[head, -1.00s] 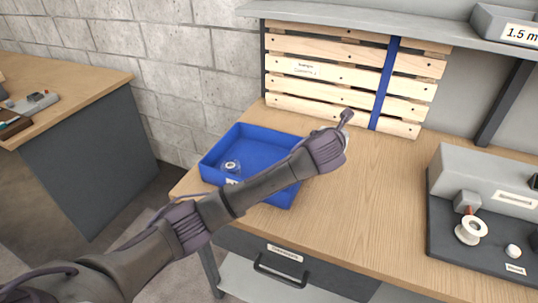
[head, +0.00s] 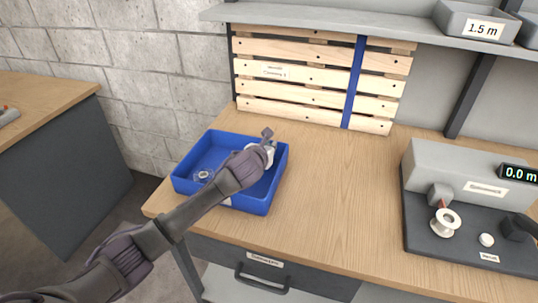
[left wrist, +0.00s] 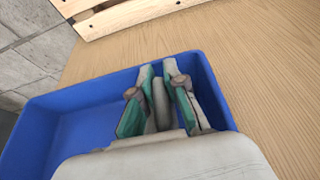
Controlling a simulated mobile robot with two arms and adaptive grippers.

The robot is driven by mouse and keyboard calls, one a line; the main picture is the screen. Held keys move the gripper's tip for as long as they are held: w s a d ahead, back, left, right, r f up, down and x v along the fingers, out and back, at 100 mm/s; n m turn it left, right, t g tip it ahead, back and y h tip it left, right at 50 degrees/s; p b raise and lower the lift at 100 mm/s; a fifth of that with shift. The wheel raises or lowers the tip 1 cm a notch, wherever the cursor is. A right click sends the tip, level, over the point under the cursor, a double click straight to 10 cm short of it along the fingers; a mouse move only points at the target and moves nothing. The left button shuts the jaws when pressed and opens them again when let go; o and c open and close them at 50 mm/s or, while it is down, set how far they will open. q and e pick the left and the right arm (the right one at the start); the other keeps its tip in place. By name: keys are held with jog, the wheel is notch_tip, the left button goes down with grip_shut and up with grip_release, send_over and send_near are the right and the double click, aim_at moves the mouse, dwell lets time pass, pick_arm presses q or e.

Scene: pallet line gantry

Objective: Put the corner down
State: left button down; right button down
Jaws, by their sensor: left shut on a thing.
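My left gripper (head: 267,150) is over the right part of the blue tray (head: 243,206) on the wooden bench. In the left wrist view its two green-lined fingers (left wrist: 160,85) are shut on a narrow pale grey piece, the corner (left wrist: 161,104), and the tray's blue wall (left wrist: 217,100) shows around them. Most of the corner is hidden by the fingers, and I cannot tell whether it touches the tray floor. A small clear and white round item (head: 204,175) lies in the left part of the tray. My right gripper is not in view.
A slatted pallet with a blue strap (head: 355,80) stands at the back of the bench. A grey machine with a white spool (head: 446,222) is at the right, under a shelf (head: 300,22). The middle of the bench top is clear.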

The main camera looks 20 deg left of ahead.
pick_arm(q)
notch_tip(320, 180, down, 3)
jog(key=shift+f, duration=0.2)
jog(key=c, duration=1.2)
grip_release()
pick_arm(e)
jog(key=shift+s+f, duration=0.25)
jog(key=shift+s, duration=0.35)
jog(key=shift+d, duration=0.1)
pick_arm(q)
jog(key=shift+r, duration=0.15)
jog(key=shift+s+r, duration=0.15)
jog(key=shift+s, duration=0.25)
jog(key=p+v, duration=0.1)
jog(key=v, duration=1)
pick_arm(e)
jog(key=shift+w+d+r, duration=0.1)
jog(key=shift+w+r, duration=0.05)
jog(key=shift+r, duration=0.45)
